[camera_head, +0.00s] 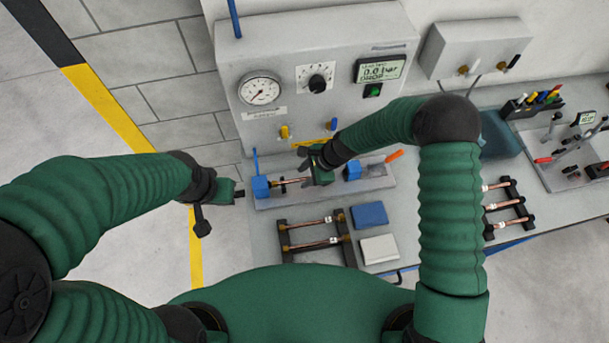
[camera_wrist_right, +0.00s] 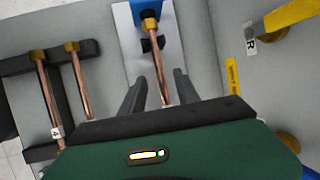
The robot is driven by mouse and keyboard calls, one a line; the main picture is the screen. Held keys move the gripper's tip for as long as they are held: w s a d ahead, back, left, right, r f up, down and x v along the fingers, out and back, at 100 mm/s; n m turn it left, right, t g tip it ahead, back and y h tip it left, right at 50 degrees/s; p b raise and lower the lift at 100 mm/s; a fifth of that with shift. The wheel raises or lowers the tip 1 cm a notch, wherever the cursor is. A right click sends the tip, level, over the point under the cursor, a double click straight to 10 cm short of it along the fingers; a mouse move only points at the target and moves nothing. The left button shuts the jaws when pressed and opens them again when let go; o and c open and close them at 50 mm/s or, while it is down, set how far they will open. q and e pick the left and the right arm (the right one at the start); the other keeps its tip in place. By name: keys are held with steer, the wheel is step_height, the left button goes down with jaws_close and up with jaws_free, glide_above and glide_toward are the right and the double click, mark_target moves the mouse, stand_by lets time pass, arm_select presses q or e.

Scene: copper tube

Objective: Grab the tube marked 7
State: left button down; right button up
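A copper tube (camera_head: 292,181) lies in the bench fixture, with one end at the left blue clamp (camera_head: 261,187). My right gripper (camera_head: 310,160) is over it. In the right wrist view the gripper (camera_wrist_right: 157,90) has its fingers apart, with this copper tube (camera_wrist_right: 160,62) showing between them; contact cannot be told. No 7 is readable on any tube. A rack (camera_head: 284,247) in front holds two copper tubes, one tagged 4 (camera_wrist_right: 56,132) in the wrist view. Another rack (camera_head: 488,233) at right holds several tubes. My left gripper (camera_head: 239,193) is left of the fixture, its opening unclear.
A grey panel with a gauge (camera_head: 260,91) and a display (camera_head: 380,69) stands behind the fixture. A blue block (camera_head: 369,214) and a white block (camera_head: 379,248) lie beside the front rack. A second blue clamp (camera_head: 352,170) and an orange handle (camera_head: 394,156) are at the fixture's right.

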steer(key=shift+w+a+f, duration=0.2)
steer(key=shift+a+f, duration=0.55)
steer(key=shift+f, duration=0.15)
steer(key=shift+d+r, duration=0.1)
steer(key=shift+d, duration=0.25)
jaws_close()
steer(key=shift+a, duration=0.2)
